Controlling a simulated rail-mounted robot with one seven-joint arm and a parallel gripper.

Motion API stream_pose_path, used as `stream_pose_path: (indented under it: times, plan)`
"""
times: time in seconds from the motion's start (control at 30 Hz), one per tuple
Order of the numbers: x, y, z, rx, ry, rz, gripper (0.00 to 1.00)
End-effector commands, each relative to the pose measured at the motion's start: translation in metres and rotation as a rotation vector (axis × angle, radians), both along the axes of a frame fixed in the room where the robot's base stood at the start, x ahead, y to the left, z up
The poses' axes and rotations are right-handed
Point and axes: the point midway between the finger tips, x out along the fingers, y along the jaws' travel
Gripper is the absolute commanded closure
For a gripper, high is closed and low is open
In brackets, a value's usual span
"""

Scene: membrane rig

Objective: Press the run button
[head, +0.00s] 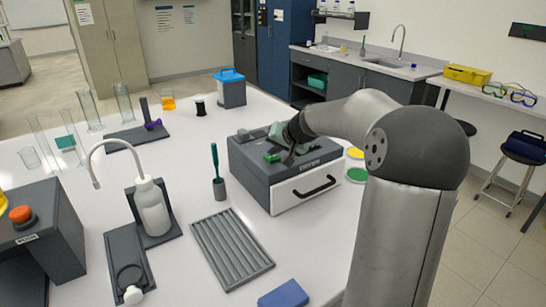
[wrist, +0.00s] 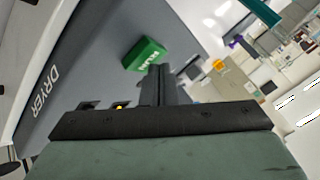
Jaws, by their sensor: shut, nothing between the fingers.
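The green run button (wrist: 144,54), a block marked RUN, stands on the top face of the grey dryer (wrist: 85,58). In the head view the button (head: 272,157) is on the front part of the dryer's top, and the dryer (head: 262,190) sits on the white bench. My gripper (head: 288,160) is over the dryer, just right of the button. In the wrist view my gripper's fingers (wrist: 156,72) are together and empty, with their tips at the button's lower edge. I cannot tell whether they touch it.
The dryer has a white drawer front with a black handle (head: 314,187). A ribbed grey tray (head: 231,248), a green-handled tool in a cup (head: 220,188) and a white wash bottle (head: 152,207) stand to the left. Yellow and green dishes (head: 357,175) lie at right.

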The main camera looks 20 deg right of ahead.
Motion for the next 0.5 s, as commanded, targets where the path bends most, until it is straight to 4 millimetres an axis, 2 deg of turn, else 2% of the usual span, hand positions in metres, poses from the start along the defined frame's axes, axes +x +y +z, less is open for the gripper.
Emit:
stream_pose_path:
  times: [0.5]
  plan:
    - [0.0, 0.0, 0.049, -0.002, -0.002, 0.0, 1.0]
